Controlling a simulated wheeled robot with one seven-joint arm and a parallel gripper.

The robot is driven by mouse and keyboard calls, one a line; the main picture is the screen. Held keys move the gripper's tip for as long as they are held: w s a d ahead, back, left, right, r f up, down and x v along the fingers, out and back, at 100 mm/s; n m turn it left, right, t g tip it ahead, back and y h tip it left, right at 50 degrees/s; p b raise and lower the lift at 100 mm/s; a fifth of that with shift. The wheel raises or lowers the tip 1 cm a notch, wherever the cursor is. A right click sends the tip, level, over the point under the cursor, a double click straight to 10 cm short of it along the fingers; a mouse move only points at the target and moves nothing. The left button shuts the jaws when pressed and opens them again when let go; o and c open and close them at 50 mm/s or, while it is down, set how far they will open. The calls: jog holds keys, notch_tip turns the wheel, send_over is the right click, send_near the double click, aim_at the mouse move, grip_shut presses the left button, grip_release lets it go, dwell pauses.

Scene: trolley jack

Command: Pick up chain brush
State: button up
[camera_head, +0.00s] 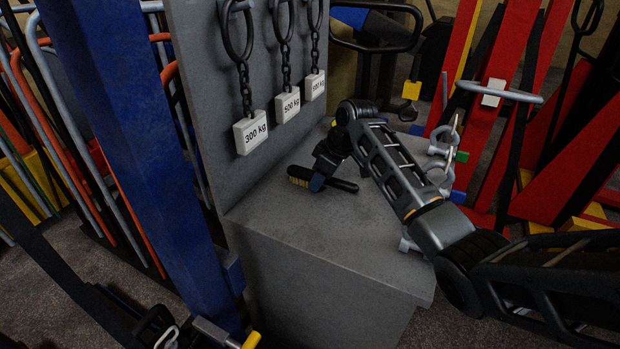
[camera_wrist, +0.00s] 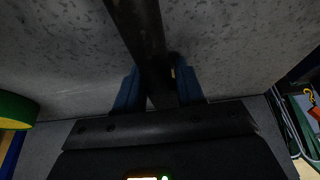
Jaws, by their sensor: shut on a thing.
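The chain brush (camera_head: 341,185) has a dark handle and a tan bristled head that shows at its left end in the head view. It is at the grey bench top, below the hanging weight tags. My gripper (camera_head: 318,180) is shut on it from above. In the wrist view the dark handle of the brush (camera_wrist: 139,28) runs between the two blue fingers of my gripper (camera_wrist: 160,88), which sit close on both sides. I cannot tell whether the brush touches the bench or is slightly above it.
The grey bench (camera_head: 330,245) has a clear front top and an upright back panel with chains and tags, such as the 300 kg tag (camera_head: 250,132). Metal shackles (camera_head: 440,150) stand at its right. A blue post (camera_head: 140,150) rises at the left.

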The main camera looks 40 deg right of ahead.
grip_shut()
jog(key=shift+r, duration=0.55)
jog(key=v, duration=0.2)
jog(key=b+v, duration=0.1)
jog(key=shift+w+d+r, duration=0.1)
jog(key=shift+d+r, duration=0.2)
jog(key=shift+r, duration=0.1)
jog(key=s+d+r+b, duration=0.1)
jog(key=s+d+r, duration=0.5)
jog(key=s, duration=0.2)
jog(key=shift+d+r, duration=0.2)
jog(key=shift+d, duration=0.2)
